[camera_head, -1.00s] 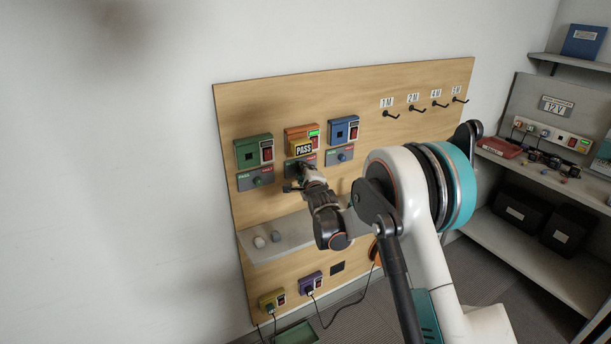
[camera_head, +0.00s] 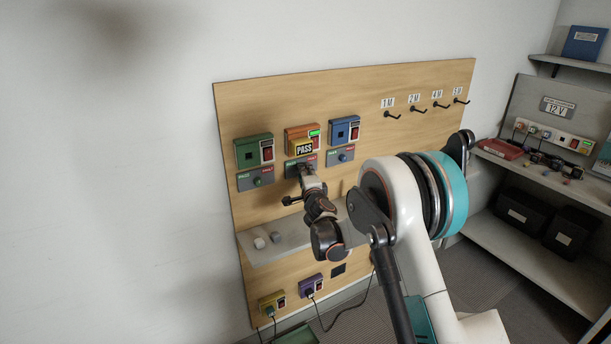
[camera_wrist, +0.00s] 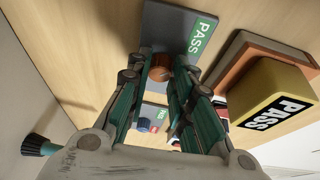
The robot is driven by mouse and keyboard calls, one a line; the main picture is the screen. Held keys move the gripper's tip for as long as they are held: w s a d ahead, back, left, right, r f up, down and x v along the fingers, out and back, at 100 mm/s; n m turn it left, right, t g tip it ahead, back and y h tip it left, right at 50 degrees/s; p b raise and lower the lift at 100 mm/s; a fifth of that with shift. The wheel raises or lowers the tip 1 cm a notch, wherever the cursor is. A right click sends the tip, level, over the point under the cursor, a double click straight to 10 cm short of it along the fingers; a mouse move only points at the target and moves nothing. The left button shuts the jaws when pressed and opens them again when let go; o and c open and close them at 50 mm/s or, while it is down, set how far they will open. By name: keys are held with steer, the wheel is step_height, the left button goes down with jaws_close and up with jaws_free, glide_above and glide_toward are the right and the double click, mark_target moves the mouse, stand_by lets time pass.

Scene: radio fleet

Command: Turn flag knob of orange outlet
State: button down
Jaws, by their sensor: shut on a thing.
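The orange outlet (camera_head: 294,131) is on the wooden board, with a yellow PASS block (camera_head: 303,148) on its front. It shows at the right of the wrist view (camera_wrist: 236,62). Its grey flag panel (camera_head: 292,163) is just below it. In the wrist view the panel (camera_wrist: 163,22) shows a green PASS label. The round orange-brown flag knob (camera_wrist: 160,73) is between my fingertips. My gripper (camera_wrist: 165,70) is shut on the knob; the fingers partly hide it. In the head view my gripper (camera_head: 304,172) reaches the panel from below and hides the knob there.
A green outlet (camera_head: 242,153) is on the left and a blue outlet (camera_head: 340,130) on the right, each with a flag panel below. A grey shelf (camera_head: 285,242) juts out under my wrist, holding two small objects. Hooks (camera_head: 415,108) are at the board's upper right.

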stand_by(0.7)
steer(key=c, duration=1.4)
jaws_free()
steer(key=shift+s, duration=0.1)
steer(key=v, duration=1.1)
steer(key=shift+s+d, duration=0.2)
steer(key=shift+s, duration=0.15)
